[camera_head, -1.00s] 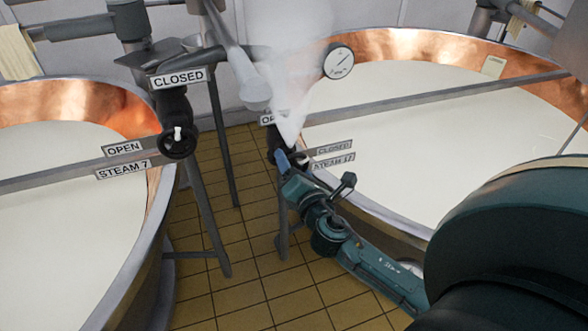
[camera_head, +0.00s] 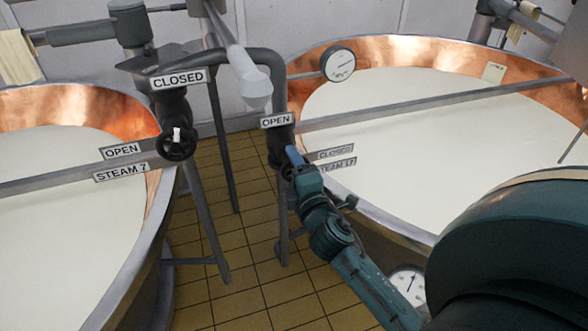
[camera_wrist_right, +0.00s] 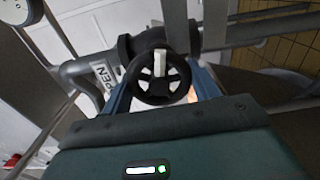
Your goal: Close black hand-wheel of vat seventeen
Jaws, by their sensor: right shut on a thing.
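The black hand-wheel of vat seventeen (camera_head: 287,170) sits on a dark pipe at the near left rim of the right vat, by a "STEAM 17" plate (camera_head: 337,166). My right gripper (camera_head: 294,160) covers most of it in the head view. In the wrist view the wheel (camera_wrist_right: 157,90) shows a white mark (camera_wrist_right: 159,62) pointing up in the picture. The blue fingers lie on both sides of its rim, shut on it. An "OPEN" plate (camera_head: 276,121) is above the wheel and a "CLOSED" plate (camera_head: 335,152) to its right. My left gripper is not in view.
Another black hand-wheel (camera_head: 176,143), marked "STEAM 7", is on the left vat (camera_head: 60,100). A round gauge (camera_head: 338,64) stands above the rim of the right vat (camera_head: 420,50). Tiled floor (camera_head: 235,200) and thin pipe legs lie between the vats.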

